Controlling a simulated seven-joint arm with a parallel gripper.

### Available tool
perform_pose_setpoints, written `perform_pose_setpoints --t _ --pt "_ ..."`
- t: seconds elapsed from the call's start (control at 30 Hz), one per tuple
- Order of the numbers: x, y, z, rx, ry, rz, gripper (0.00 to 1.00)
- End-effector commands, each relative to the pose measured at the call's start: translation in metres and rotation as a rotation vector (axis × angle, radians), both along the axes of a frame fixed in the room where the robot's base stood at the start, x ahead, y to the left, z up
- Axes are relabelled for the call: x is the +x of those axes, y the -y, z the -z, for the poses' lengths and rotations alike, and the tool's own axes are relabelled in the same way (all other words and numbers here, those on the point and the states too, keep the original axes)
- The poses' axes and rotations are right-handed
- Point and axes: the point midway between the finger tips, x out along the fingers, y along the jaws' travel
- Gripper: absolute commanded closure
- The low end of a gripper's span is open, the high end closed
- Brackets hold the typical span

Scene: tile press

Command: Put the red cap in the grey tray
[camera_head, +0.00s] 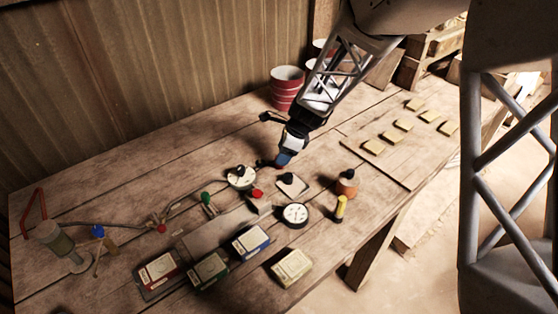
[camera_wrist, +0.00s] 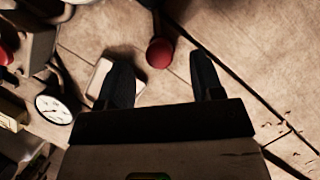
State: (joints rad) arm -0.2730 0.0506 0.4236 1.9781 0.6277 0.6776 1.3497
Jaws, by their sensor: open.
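My gripper (camera_head: 282,158) is low over the middle of the bench in the head view. In the wrist view its two fingers (camera_wrist: 160,75) are apart with nothing held between them. A round red piece with a dark stem (camera_wrist: 160,53) shows just beyond the gap between the fingertips; I cannot tell its height or whether it is the red cap. A red cap-like piece (camera_head: 257,193) sits left of the round gauge in the head view, below my gripper in the picture. A flat grey piece (camera_head: 205,238), perhaps the grey tray, lies behind the small boxes.
A gauge (camera_head: 295,213), a pale square plate with a dark knob (camera_head: 292,184), an orange-brown piece (camera_head: 347,186) and a yellow one (camera_head: 340,208) stand nearby. Small boxes (camera_head: 251,242) line the front. Red striped cups (camera_head: 286,86) stand behind. The bench's left rear is clear.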

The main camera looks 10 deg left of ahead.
Motion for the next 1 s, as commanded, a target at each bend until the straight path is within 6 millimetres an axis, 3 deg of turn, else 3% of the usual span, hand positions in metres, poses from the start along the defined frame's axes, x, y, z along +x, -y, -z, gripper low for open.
perform_pose_setpoints --t 0.27,0.87,1.0 --pt "-0.001 -0.011 0.024 0.000 -0.002 -0.001 0.39" --pt "0.000 -0.011 0.026 0.000 -0.001 0.000 0.39" --pt "0.000 -0.011 0.026 0.000 -0.001 0.000 0.61"
